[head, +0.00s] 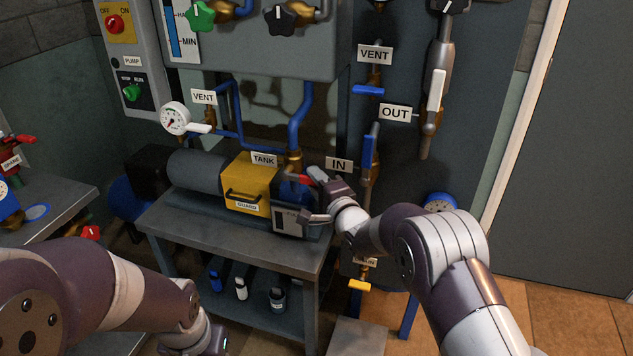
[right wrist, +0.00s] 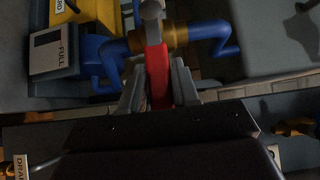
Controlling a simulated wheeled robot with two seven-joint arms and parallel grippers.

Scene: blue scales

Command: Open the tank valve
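The tank valve's red handle (head: 304,180) is at the right end of the pump unit, by the blue pipe under the TANK label (head: 263,160). In the right wrist view the red handle (right wrist: 158,75) runs from its grey pivot down between my fingers. My right gripper (head: 317,181) is at this handle. In the wrist view its fingers (right wrist: 159,88) lie close against both sides of the red handle, with no clear gap. My left gripper (head: 212,343) is low at the bottom edge, cut off, and its fingers cannot be made out.
The yellow guard (head: 248,183) and a FULL gauge box (head: 288,222) are just left of my right gripper. The blue IN valve handle (head: 368,155) stands close on the right. A grey bench (head: 190,235) carries the pump. Bottles stand on its lower shelf.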

